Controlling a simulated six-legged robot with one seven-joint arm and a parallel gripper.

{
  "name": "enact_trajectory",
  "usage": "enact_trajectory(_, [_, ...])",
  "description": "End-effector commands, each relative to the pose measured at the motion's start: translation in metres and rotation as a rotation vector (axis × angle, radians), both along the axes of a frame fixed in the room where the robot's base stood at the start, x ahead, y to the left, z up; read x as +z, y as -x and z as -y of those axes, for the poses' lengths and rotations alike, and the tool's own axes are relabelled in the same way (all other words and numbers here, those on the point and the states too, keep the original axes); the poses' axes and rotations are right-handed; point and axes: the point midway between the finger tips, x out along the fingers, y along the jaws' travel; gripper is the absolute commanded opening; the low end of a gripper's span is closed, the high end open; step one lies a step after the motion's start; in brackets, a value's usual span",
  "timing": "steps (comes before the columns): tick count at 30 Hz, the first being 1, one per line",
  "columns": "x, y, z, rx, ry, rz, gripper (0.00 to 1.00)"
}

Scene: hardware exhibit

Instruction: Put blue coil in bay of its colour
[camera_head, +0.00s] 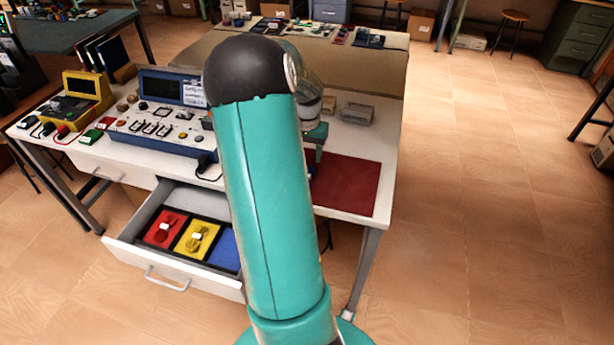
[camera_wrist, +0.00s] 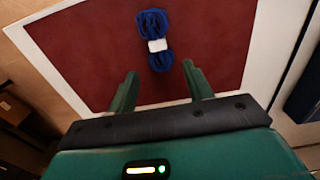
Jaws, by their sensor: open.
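The blue coil (camera_wrist: 154,22) lies on the dark red mat (camera_wrist: 90,50), bound at its middle by a white band, in the wrist view. My gripper (camera_wrist: 160,80) is open and empty, its two green fingers apart, with the coil beyond the fingertips and between their lines. In the head view the mat (camera_head: 347,185) is at the right of the table and my arm hides most of the coil. The open drawer (camera_head: 130,240) has a red bay (camera_head: 152,238) and a yellow bay (camera_head: 183,247), each with a coil, and a blue bay (camera_head: 226,252), partly hidden by my arm.
A blue-grey instrument panel (camera_head: 150,138) and a yellow device (camera_head: 80,92) stand on the white table (camera_head: 385,150) at the left. Small clear boxes (camera_head: 357,113) stand behind the mat.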

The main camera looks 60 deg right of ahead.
Motion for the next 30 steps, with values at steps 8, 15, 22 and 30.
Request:
enact_trajectory(8, [-0.027,0.0,0.001,-0.002,0.0,0.001,0.51])
enact_trajectory(15, [-0.062,0.001,0.0,-0.002,-0.002,0.0,0.51])
enact_trajectory(22, [-0.073,0.001,0.001,-0.003,0.001,0.001,0.51])
enact_trajectory(30, [-0.073,0.001,0.001,-0.003,0.001,0.001,0.21])
